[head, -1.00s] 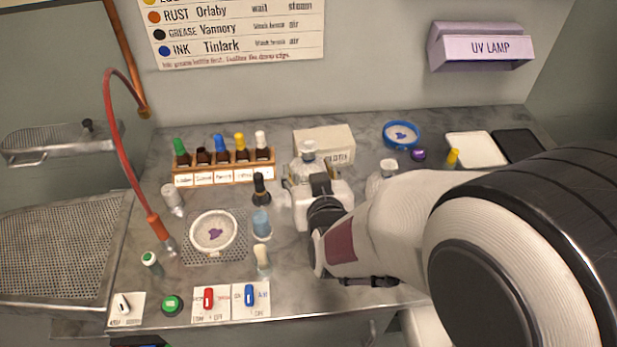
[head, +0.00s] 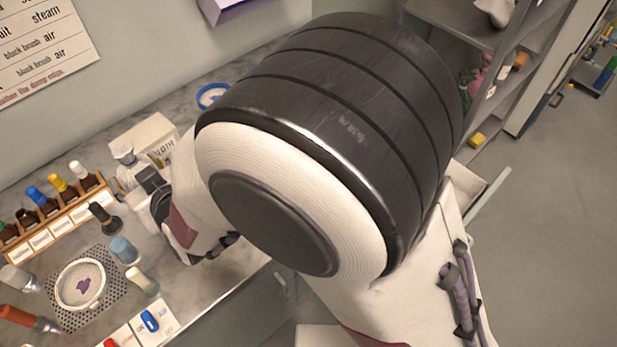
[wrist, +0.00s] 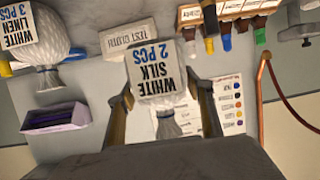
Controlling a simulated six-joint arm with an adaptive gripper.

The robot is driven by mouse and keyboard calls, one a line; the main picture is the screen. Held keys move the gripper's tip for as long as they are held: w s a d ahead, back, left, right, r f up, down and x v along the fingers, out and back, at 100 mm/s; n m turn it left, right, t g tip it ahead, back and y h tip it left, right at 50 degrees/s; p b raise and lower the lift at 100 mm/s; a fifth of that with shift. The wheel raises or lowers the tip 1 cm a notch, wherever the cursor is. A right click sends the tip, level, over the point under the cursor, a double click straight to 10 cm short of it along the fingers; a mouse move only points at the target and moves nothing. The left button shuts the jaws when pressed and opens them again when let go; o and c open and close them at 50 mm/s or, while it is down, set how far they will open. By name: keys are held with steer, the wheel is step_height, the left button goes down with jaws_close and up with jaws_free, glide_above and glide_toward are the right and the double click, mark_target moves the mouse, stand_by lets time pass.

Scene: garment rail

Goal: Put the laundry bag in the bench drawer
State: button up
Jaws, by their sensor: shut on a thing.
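A small white laundry bag labelled "WHITE SILK 2 PCS" (wrist: 155,75) is between the fingers of my gripper (wrist: 160,92), which is shut on it. In the head view the bag's grey-tied top (head: 123,152) shows near the test cloth box, with my gripper (head: 140,180) partly hidden by my wrist. A second white bag labelled "WHITE LINEN 3 PCS" (wrist: 35,38) stands apart at the upper left of the wrist view; my arm hides it in the head view. Below the worktop, a bench front with a handle (head: 281,288) shows; I cannot tell whether a drawer there is open.
A test cloth box (head: 150,138) stands behind the held bag. A bottle rack (head: 50,220), a black-capped bottle (head: 104,218) and a round white dish (head: 80,285) are left of it. Open shelving (head: 500,75) stands at the right, beside clear floor.

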steer(key=w+d+r+m+t+h, duration=0.2)
steer(key=w+d+r+m+h, duration=0.35)
steer(key=w+d, duration=0.65)
steer(key=w+d+r+m+t+h, duration=0.35)
steer(key=w+d+r, duration=0.35)
steer(key=w+d, duration=0.55)
steer(key=w+d+f+m+g+h, duration=0.1)
steer(key=w+d+f+m+h, duration=0.15)
steer(key=d, duration=0.85)
steer(key=s+d+f+m+g+h, duration=0.1)
steer(key=d+f+m+h, duration=0.1)
steer(key=d+f, duration=0.5)
steer(key=s+d+f+m+g+h, duration=0.1)
steer(key=d+f+m+h, duration=0.1)
steer(key=d, duration=0.9)
steer(key=s+d+f+m+g+h, duration=0.1)
steer(key=d+f+m+h, duration=0.15)
steer(key=d+f, duration=0.45)
steer(key=s+a+f+n+t+y, duration=0.1)
steer(key=s+f+n, duration=0.1)
steer(key=s+f, duration=0.3)
steer(key=s+a+f+n+t+y, duration=0.1)
steer(key=s+f, duration=0.4)
steer(key=f, duration=0.6)
steer(key=shift+s+n+y, duration=0.2)
steer(key=shift+n+y, duration=0.2)
